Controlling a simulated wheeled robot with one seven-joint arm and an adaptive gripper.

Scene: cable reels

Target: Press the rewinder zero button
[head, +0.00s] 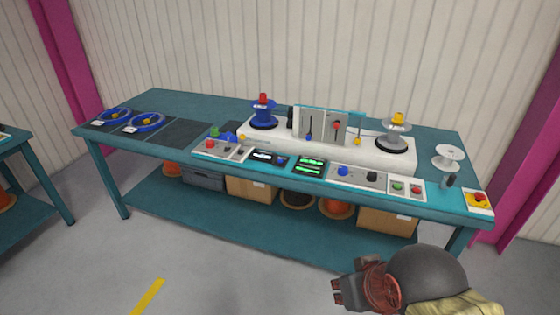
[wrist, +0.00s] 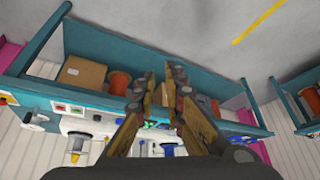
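The rewinder (head: 330,146) is a long white unit on the teal bench, with a blue reel at its left end and a pale reel at its right end. Control panels line the bench's front edge: a dark screen panel (head: 266,157), a green-lit display (head: 310,165), and a grey panel with a blue and a black knob (head: 357,175). No label is readable, so I cannot tell which control is the zero button. My gripper (head: 338,292) is in front of the bench and below its top, apart from the panels. In the wrist view my gripper (wrist: 158,80) is open and empty.
A small panel with green and red buttons (head: 407,187) and a yellow panel with a red button (head: 478,200) sit further right. Another teal table (head: 20,150) stands at left. The floor before the bench is clear.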

